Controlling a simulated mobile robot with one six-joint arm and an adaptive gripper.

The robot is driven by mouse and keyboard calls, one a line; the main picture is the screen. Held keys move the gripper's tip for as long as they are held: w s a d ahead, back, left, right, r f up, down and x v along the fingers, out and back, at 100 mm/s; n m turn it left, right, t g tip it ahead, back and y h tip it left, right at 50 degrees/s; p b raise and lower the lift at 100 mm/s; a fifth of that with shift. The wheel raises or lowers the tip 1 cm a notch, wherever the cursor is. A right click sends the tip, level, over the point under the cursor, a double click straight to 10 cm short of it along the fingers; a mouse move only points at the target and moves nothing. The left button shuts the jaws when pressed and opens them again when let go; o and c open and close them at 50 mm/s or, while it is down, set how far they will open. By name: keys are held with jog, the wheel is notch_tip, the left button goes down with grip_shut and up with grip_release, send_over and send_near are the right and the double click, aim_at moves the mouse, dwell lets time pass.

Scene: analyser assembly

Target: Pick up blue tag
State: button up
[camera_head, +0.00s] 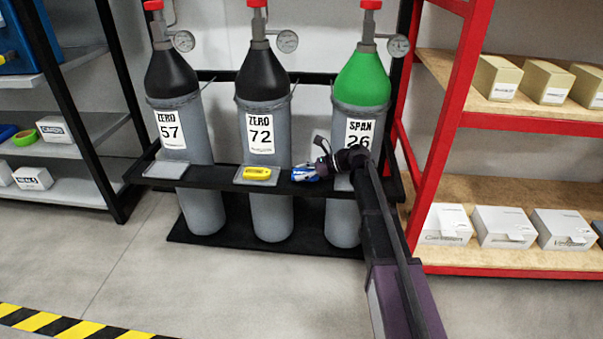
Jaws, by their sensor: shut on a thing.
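The blue tag (304,174) is on the black rack shelf in front of the green-topped SPAN 26 cylinder (361,105), at the shelf's right part. My gripper (315,168) is at the tag and shut on it. The gripper and my arm partly cover the tag, the shelf and the lower right of the SPAN cylinder. I cannot tell whether the tag still touches the shelf.
A yellow tag (257,172) lies on a grey plate before the ZERO 72 cylinder (262,110). An empty grey plate (166,169) sits before the ZERO 57 cylinder (180,115). A red shelving unit (452,115) with boxes stands right; open floor (200,290) lies in front.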

jog(key=shift+r+p, duration=0.7)
jog(key=shift+r, duration=0.25)
jog(key=s+a+r+p, duration=0.2)
jog(key=s+a, duration=0.9)
jog(key=shift+s, duration=0.25)
notch_tip(320, 180, up, 51)
jog(key=p, duration=5.1)
jog(key=shift+f, duration=0.1)
